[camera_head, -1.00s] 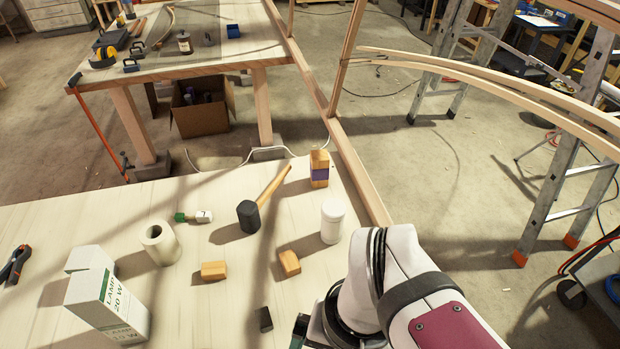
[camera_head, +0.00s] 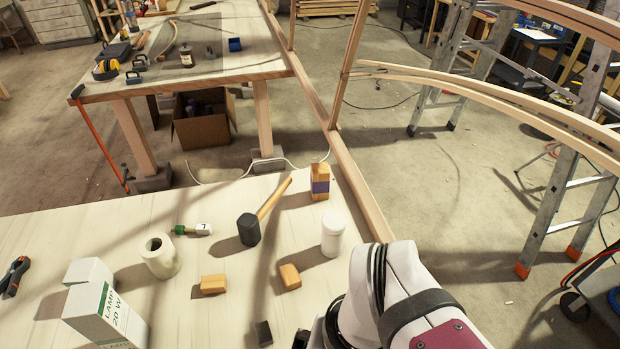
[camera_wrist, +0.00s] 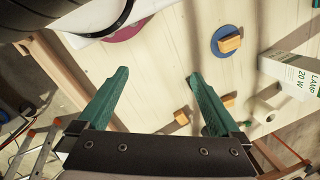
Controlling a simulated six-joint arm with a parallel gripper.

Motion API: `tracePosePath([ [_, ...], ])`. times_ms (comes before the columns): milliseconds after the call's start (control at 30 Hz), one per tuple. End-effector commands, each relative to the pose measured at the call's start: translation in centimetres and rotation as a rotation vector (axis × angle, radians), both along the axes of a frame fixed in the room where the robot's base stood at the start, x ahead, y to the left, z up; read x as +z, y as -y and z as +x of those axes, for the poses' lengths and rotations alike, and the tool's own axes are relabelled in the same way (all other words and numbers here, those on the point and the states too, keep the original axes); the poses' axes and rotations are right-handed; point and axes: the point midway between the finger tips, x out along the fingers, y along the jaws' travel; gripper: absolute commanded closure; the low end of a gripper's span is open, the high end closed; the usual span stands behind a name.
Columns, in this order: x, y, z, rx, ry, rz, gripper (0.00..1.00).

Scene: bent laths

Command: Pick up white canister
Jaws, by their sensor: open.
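The white canister (camera_head: 333,236) stands upright on the near pale table, close to its right edge, in the head view. My arm is just in front of it, to the lower right. I cannot make out the canister in the wrist view. My gripper (camera_wrist: 157,75) shows in the wrist view with its two green fingers spread wide and nothing between them. Its fingertips are out of sight in the head view, hidden by my arm or below the picture.
A black-headed mallet (camera_head: 249,228), a purple-banded block (camera_head: 320,183), wooden blocks (camera_head: 289,276) (camera_head: 213,284), a cream roll (camera_head: 160,257) and a lamp box (camera_head: 103,315) stand around. A wooden beam (camera_head: 357,190) runs past the table's right edge.

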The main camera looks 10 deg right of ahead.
Motion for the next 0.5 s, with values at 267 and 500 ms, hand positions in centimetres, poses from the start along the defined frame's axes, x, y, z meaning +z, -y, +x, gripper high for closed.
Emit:
tracePosePath([
  [267,3.9,0.0,0.2,-0.001,0.007,0.001,0.00],
  [500,3.3,4.3,6.0,0.007,0.169,-0.157,0.00],
])
